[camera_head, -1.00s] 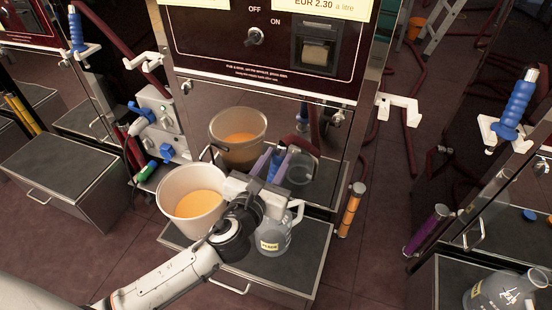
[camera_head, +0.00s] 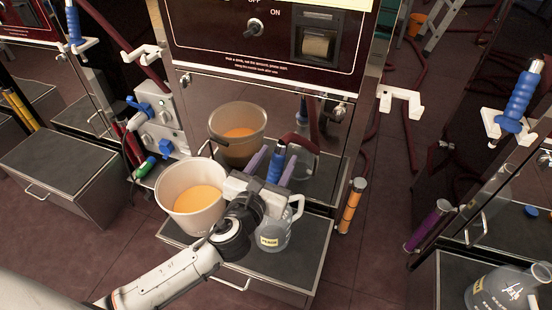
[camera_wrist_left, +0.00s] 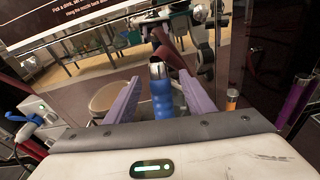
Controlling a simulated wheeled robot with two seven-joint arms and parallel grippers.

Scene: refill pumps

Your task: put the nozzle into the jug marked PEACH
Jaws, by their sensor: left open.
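In the left wrist view the nozzle (camera_wrist_left: 162,98) stands between the fingers with gaps on both sides. My right gripper is not in view.
A white bucket (camera_head: 180,177) of orange liquid stands close left of the jug. The pump's shiny panel (camera_head: 195,98) behind reflects both. A white empty holder (camera_head: 400,100) sticks out at the pump's right side. Another jug (camera_head: 500,292) stands at the lower right.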

